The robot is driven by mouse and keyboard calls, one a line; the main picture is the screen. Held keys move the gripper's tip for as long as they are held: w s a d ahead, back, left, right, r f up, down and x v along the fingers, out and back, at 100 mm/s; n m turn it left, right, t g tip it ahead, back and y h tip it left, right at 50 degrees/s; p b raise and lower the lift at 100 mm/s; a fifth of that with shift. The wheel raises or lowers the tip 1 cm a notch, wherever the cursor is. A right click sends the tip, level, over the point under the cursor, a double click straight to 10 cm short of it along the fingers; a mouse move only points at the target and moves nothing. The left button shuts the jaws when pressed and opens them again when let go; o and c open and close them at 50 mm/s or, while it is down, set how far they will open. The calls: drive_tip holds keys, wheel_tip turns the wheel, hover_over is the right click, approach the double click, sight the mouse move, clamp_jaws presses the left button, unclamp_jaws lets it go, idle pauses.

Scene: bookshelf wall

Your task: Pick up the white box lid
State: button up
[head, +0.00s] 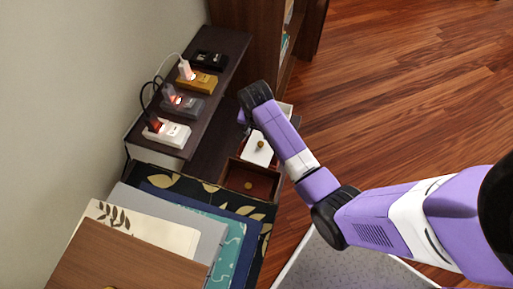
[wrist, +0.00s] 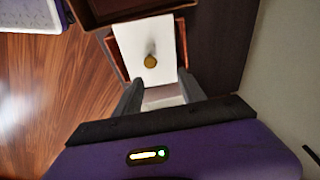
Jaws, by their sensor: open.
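The white box lid (head: 257,152) is a flat white panel with a round gold knob (head: 261,145). It lies over a reddish-brown box beside the shelf, partly hidden by my arm in the head view. In the wrist view the lid (wrist: 138,45) is at top centre, with the knob (wrist: 151,62) facing the camera and brown box edges (wrist: 116,57) showing at its sides. My gripper (wrist: 160,77) is open, its fingers pointing at the lid's near end. The knob lies beyond the fingertips with nothing visibly held. Whether the fingers touch the lid is unclear.
An open brown box (head: 251,180) adjoins the lid. Several power adapters with cables, including a white one (head: 167,133), stand on the dark shelf (head: 222,88) along the wall. Stacked boards (head: 150,235) lie in front. The wooden floor (head: 400,80) at right is clear.

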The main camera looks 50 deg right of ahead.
sight(261, 143)
drive_tip(key=shift+m+g, duration=0.4)
drive_tip(key=shift+g, duration=0.1)
drive_tip(key=f, duration=0.2)
drive_tip(key=f+b, duration=0.1)
drive_tip(key=f, duration=0.2)
drive_tip(key=s+d+f+b, duration=0.1)
drive_tip(key=f, duration=0.2)
drive_tip(key=shift+r, duration=0.1)
clamp_jaws()
